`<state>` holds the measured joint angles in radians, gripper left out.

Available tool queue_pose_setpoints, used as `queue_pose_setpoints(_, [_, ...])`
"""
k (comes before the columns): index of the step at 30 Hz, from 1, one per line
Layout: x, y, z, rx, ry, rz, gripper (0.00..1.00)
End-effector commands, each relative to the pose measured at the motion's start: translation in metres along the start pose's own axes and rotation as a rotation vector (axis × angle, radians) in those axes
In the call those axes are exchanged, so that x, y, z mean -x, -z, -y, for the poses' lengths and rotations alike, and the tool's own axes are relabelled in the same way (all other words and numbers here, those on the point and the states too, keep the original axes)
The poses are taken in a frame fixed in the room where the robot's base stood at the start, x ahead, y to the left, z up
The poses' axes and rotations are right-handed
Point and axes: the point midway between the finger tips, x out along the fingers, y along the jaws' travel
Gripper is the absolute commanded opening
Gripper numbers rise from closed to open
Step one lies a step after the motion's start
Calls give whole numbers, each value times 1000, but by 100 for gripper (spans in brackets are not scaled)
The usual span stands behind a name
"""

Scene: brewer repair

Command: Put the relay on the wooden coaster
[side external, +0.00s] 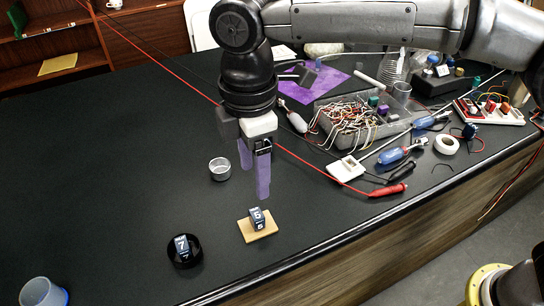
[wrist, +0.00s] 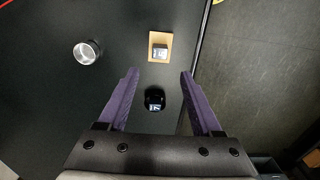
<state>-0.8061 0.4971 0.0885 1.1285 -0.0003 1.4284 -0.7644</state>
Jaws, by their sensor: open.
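A wooden coaster (side external: 245,231) lies on the dark table, and it also shows in the wrist view (wrist: 161,36). A small dark cube marked 5 (side external: 257,219) sits on it. A similar cube marked 7 (side external: 182,246) sits in a round black dish (side external: 196,257) to the left. I cannot tell which cube is the relay. My gripper (side external: 255,183) is open and empty, above the table; in the side view its fingertips appear just above the coaster. In the wrist view the black dish (wrist: 154,107) lies between my purple fingers, and the coaster is beyond the tips.
A small metal cup (side external: 219,170) stands behind the coaster; it also shows in the wrist view (wrist: 86,52). A white-blue cup (side external: 42,292) stands at the front left. A wire-filled tray (side external: 352,122), screwdrivers and a red probe (side external: 388,190) lie to the right. The table's left is clear.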

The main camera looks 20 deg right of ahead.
Motion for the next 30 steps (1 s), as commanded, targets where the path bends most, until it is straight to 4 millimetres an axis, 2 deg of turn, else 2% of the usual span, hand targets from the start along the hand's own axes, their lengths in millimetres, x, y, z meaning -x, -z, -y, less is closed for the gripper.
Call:
queue_pose_setpoints(8, [3, -1, 0, -4, -1, -1, 66])
queue_pose_setpoints(11, [11, -16, -3, -49, -12, -12, 66])
queue_pose_setpoints(14, [30, -52, -6, -158, -38, -39, 66])
queue_pose_setpoints(17, [50, -105, -4, -325, -75, -76, 66])
queue_pose_setpoints(18, [57, -128, 0, -398, -91, -93, 66])
queue_pose_setpoints(20, [64, -160, 9, -507, -115, -117, 66])
queue_pose_setpoints(21, [68, -181, 16, -579, -132, -135, 66])
queue_pose_setpoints(25, [74, -244, 48, -811, -188, -190, 66])
queue_pose_setpoints(30, [60, -308, 102, -1110, -265, -266, 66])
